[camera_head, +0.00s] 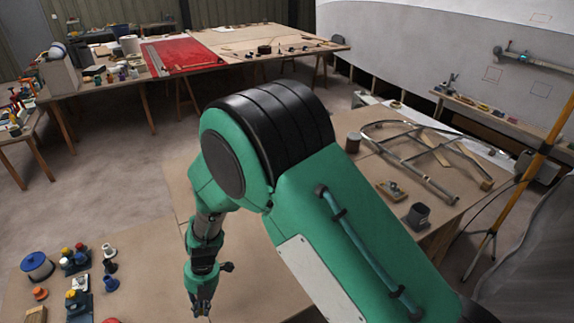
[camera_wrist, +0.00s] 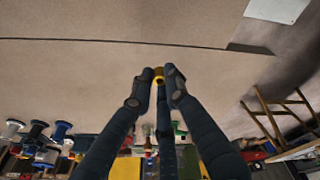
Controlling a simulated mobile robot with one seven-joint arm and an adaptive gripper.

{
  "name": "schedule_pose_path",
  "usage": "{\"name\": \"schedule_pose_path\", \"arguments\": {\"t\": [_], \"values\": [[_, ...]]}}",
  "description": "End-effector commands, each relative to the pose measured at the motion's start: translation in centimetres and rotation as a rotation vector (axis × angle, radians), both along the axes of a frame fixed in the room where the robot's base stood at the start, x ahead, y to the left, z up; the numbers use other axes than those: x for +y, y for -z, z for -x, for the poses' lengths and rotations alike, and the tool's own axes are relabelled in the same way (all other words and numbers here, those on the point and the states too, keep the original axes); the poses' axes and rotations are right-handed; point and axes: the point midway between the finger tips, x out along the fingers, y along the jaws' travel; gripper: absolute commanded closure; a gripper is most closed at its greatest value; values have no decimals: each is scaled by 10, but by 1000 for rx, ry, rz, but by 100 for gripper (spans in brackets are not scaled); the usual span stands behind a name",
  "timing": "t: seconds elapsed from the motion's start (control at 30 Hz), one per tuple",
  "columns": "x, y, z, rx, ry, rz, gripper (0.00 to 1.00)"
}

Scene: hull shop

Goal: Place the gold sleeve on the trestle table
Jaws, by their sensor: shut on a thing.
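The gold sleeve (camera_wrist: 158,72) shows as a small yellow-gold ring between my fingertips in the wrist view. My gripper (camera_wrist: 159,83) is shut on it, with the dark fingers on either side. In the head view my gripper (camera_head: 200,307) hangs low near the bottom edge, over a brown table (camera_head: 252,283); the sleeve cannot be made out there. The wrist view shows this tan tabletop (camera_wrist: 70,75) with a dark seam beyond the fingers. Another table (camera_head: 245,42) on trestle legs stands at the back. I cannot tell which table the task means.
A metal frame (camera_head: 420,150), a dark box (camera_head: 417,216) and a tray occupy the right side. A red cloth (camera_head: 180,54) lies on the back table.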

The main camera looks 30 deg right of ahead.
Motion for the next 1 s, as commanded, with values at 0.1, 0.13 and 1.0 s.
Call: {"name": "schedule_pose_path", "arguments": {"t": [0.1,0.13,1.0], "values": [[-32,-1,-9,-3,81,3,100],[-39,0,-11,-3,100,3,100],[-257,1,-14,-5,672,20,100]]}}
